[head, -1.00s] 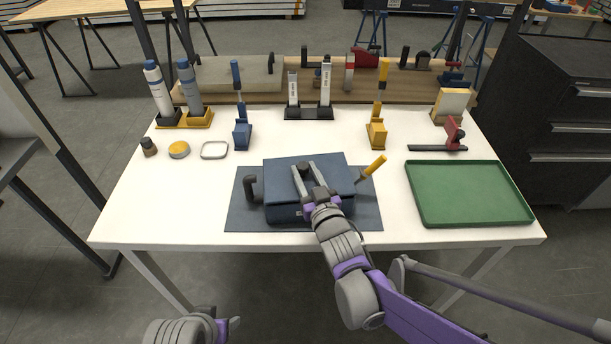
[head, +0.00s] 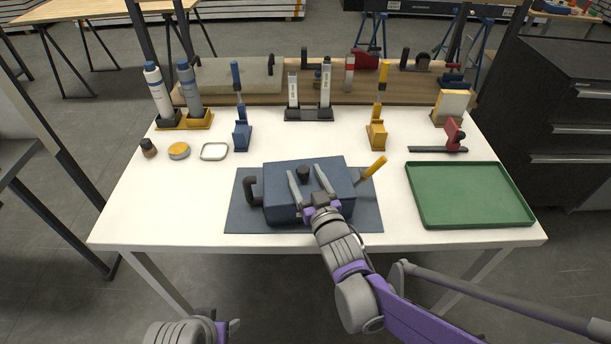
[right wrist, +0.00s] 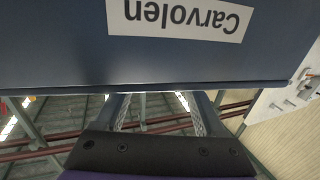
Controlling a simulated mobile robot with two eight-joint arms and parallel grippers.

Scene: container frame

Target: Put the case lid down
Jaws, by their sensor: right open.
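The dark blue case (head: 285,212) stands on a dark grey mat (head: 240,220), with a black handle (head: 252,188) at its left. Its blue lid (head: 280,180) lies level on top, with a dark knob (head: 302,172) in the middle; no gap shows between lid and case. My right gripper (head: 307,178) is open, its fingers spread on both sides of the knob's front, apart from it. In the right wrist view a blue wall with an inverted "Carvolen" label (right wrist: 180,18) fills the top, beyond the open fingers. My left gripper (head: 226,328) shows partly at the bottom edge.
A yellow-handled tool (head: 374,167) sticks out at the case's right. A green tray (head: 470,195) lies empty at the right. Blue (head: 242,135) and yellow (head: 377,135) tool stands are behind the case. The white table's front left is clear.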

